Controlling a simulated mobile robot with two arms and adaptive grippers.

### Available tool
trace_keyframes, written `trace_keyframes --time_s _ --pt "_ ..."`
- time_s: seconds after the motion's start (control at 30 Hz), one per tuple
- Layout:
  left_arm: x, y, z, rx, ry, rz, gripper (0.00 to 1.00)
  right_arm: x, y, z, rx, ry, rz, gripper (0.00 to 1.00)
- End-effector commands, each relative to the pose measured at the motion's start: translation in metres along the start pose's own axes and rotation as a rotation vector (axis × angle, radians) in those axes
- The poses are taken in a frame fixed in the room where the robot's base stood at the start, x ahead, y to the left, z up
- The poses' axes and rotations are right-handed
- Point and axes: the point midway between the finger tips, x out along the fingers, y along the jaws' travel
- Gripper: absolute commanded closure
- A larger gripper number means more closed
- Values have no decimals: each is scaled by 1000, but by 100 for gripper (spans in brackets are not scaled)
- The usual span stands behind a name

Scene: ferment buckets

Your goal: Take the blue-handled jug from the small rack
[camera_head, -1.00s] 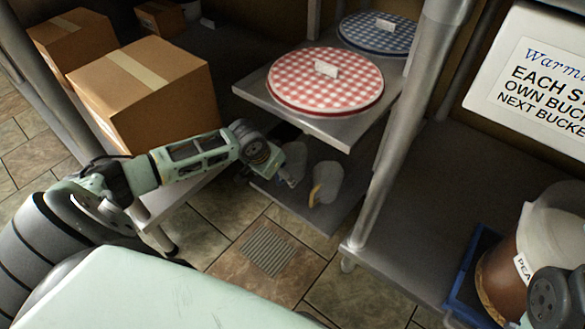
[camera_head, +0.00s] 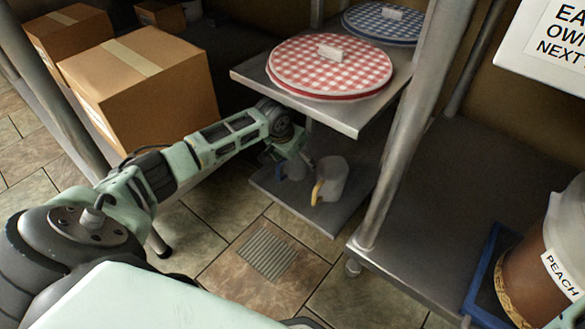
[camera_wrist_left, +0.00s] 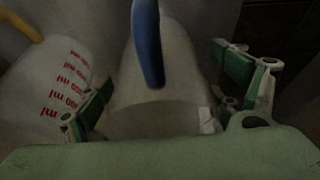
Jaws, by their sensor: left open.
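The blue-handled jug (camera_head: 292,170) stands on the lower shelf of the small rack (camera_head: 318,222), mostly hidden behind my left gripper (camera_head: 302,163) in the head view. In the left wrist view, the blue handle (camera_wrist_left: 148,45) points toward the camera, and the pale jug body (camera_wrist_left: 150,108) lies between the spread fingers of my left gripper (camera_wrist_left: 165,85). The gripper is open around the jug; I cannot tell whether either finger touches it. A yellow-handled jug (camera_head: 333,180) stands just right of it, and its red ml marks show in the wrist view (camera_wrist_left: 62,85). My right gripper is out of view.
The rack's upper shelf (camera_head: 347,118) overhangs the jugs and carries a red-checked lid (camera_head: 330,70) and a blue-checked lid (camera_head: 385,22). A cardboard box (camera_head: 145,90) stands left of my arm. A metal post (camera_head: 405,120) and a peach bucket (camera_head: 540,265) are right.

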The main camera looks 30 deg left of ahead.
Motion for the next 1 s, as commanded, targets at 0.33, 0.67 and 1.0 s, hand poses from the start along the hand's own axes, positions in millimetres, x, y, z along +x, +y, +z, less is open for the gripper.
trace_keyframes --time_s 0.33,0.67,1.0 --pt "1 0 0 0 0 -1 21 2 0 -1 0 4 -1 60" --pt "1 0 0 0 0 -1 49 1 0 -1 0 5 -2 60" --pt "1 0 0 0 0 -1 63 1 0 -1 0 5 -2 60"
